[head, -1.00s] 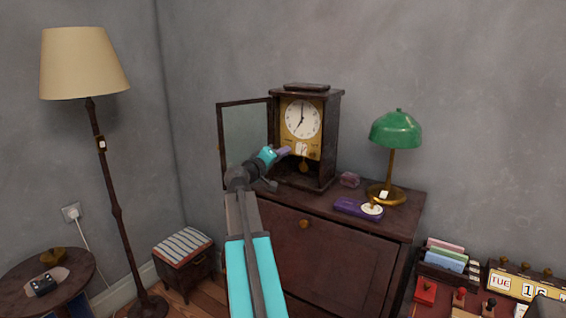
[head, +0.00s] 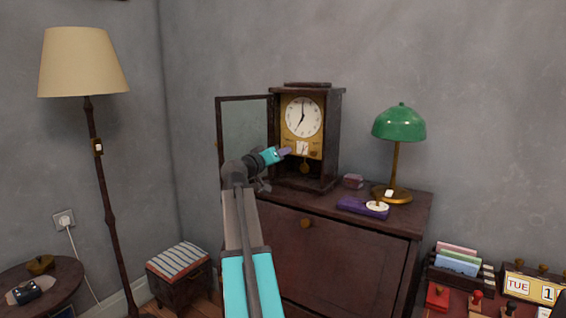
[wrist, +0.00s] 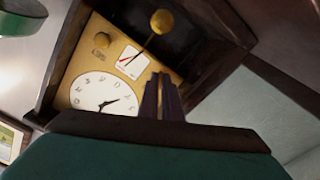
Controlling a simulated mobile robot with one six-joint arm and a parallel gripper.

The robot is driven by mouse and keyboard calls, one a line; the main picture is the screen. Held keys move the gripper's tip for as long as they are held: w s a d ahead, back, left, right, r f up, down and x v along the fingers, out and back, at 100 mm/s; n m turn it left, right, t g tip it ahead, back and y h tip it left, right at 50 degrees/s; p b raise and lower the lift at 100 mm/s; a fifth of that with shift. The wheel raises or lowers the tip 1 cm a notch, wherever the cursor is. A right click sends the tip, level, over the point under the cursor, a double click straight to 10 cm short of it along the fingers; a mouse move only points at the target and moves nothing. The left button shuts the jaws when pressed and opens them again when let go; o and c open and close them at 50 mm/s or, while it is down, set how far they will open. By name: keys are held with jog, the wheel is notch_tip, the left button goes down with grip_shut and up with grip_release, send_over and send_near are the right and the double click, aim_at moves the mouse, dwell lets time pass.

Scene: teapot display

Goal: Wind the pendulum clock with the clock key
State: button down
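The pendulum clock (head: 336,135) stands on a dark wooden cabinet with its glass door (head: 245,133) swung open to the left. Its white dial (head: 303,117) sits above a brass plate with a small gauge (head: 302,148) and a hanging pendulum (head: 304,168). My gripper (head: 287,151) reaches to the plate, just left of the gauge. In the wrist view the clock is upside down; the dark fingers of my gripper (wrist: 160,97) are close together in front of the plate, beside the gauge (wrist: 132,62).
The cabinet (head: 340,245) also bears a purple item with a white disc (head: 376,207), a small box (head: 352,181) and a green lamp (head: 398,125). A floor lamp (head: 85,65) and striped stool (head: 180,262) stand left. A card rack (head: 460,265) is at right.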

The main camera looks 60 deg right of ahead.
jog(key=shift+w+r+m+b, duration=0.1)
jog(key=shift+m+b, duration=2.35)
jog(key=shift+b, duration=1.3)
jog(key=shift+w+m+b, duration=0.1)
jog(key=shift+m+b, duration=2.35)
jog(key=shift+b, duration=1.25)
jog(key=c, duration=2)
grip_release()
jog(key=shift+d, duration=0.1)
jog(key=a+p, duration=0.2)
jog(key=a, duration=1.2)
